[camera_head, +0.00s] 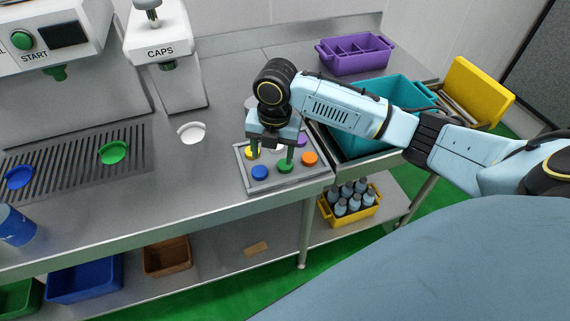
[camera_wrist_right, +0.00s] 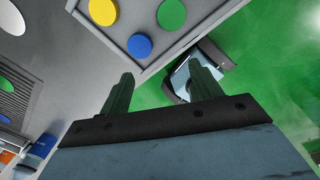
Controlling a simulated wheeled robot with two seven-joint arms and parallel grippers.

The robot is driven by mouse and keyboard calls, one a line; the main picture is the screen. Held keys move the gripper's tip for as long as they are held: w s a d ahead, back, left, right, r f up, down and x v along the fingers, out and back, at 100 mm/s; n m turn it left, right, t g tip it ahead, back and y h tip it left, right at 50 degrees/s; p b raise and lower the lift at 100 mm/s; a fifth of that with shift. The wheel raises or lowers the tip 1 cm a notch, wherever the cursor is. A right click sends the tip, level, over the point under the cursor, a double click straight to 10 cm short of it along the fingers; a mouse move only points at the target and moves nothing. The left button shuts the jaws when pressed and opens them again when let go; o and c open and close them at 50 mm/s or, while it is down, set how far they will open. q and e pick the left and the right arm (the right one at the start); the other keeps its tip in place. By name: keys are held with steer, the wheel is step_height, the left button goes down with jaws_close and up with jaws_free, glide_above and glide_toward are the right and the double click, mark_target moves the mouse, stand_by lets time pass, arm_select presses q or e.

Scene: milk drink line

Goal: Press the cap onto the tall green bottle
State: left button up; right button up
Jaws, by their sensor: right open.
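No tall green bottle can be made out in either view. A grey tray (camera_head: 250,186) on the counter holds round coloured caps. Its green cap (camera_head: 285,166) sits between the blue cap (camera_head: 260,172) and the orange cap (camera_head: 309,158). My right gripper (camera_head: 271,158) points down over this tray with its fingers apart and nothing visible between them. In the right wrist view, the green cap (camera_wrist_right: 171,14), blue cap (camera_wrist_right: 139,45) and yellow cap (camera_wrist_right: 103,12) lie beyond the open fingers (camera_wrist_right: 163,88). My left gripper is out of view.
A green round item (camera_head: 113,152) and a blue one (camera_head: 18,177) lie on the grate. A teal crate (camera_head: 350,147) and purple caddy (camera_head: 352,68) are right. A yellow crate (camera_head: 367,216) holds bottles below.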

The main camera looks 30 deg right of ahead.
steer(key=w+d+r+n, duration=0.2)
steer(key=d+r+n, duration=0.1)
steer(key=d+r, duration=0.1)
steer(key=shift+d+r+g+h, duration=0.3)
steer(key=shift+r, duration=0.3)
steer(key=shift+f, duration=0.1)
glide_above(284, 164)
step_height(284, 164, down, 8)
steer(key=shift+s+r+b, duration=0.1)
steer(key=shift+r+b, duration=0.1)
steer(key=shift+b, duration=0.1)
steer(key=shift+f, duration=0.2)
steer(key=shift+f, duration=0.1)
step_height(284, 164, down, 5)
steer(key=shift+d+f, duration=0.1)
steer(key=shift+d, duration=0.05)
